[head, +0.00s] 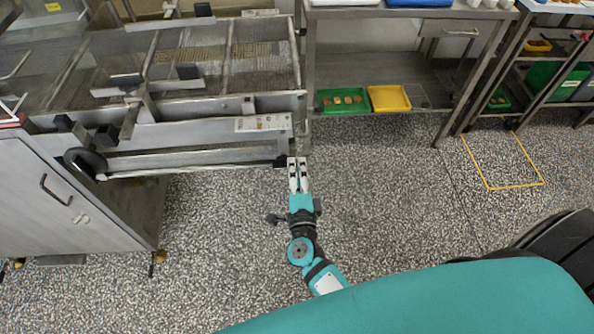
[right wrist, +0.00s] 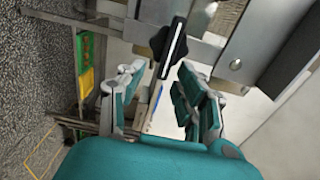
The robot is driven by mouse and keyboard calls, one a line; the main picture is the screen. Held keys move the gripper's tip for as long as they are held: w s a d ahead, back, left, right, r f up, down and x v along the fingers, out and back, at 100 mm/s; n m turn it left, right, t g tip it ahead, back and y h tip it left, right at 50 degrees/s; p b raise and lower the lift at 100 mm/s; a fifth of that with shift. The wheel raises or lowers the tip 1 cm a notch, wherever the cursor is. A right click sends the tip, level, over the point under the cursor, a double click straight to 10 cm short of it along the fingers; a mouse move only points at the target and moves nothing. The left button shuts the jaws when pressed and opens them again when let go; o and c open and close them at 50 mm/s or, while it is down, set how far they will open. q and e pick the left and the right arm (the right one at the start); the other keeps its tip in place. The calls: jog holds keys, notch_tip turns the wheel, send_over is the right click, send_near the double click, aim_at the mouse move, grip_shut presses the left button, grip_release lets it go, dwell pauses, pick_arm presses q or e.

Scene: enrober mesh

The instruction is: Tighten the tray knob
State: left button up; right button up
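The black lobed tray knob (right wrist: 168,42) shows in the right wrist view, just beyond my fingertips, with a light stripe across it. In the head view the dark knob (head: 281,161) sits at the right end of the long rail on the metal machine. My right gripper (head: 297,162) reaches up to that end. In the right wrist view its two fingers (right wrist: 160,72) are apart with a gap between them, and the knob is in front of the gap. I cannot tell whether a finger touches it. My left gripper is not in view.
The steel enrober (head: 220,105) fills the upper left, with a round black handwheel (head: 85,163) at its front. A steel table to the right holds a green tray (head: 341,100) and a yellow tray (head: 389,98) on its lower shelf. Speckled floor in front is clear.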

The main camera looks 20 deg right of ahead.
jog(key=v, duration=1.2)
jog(key=s+a+f+n+g+y, duration=0.1)
jog(key=s+f+n+g+y, duration=0.35)
jog(key=f+n, duration=0.65)
jog(key=s+a+f+n+g+y, duration=0.25)
jog(key=s+f+n, duration=0.25)
jog(key=f, duration=1.2)
jog(key=s+d+f+n+g+h, duration=0.1)
jog(key=s+d+f+n+g, duration=0.3)
jog(key=s, duration=0.6)
jog(key=s+d+f+n+g+h, duration=0.1)
jog(key=s+d+f+n+g, duration=0.2)
jog(key=s+d+f, duration=0.6)
jog(key=shift+s+f+n+g, duration=0.4)
jog(key=shift+s+f+g, duration=0.3)
jog(key=shift+g, duration=0.5)
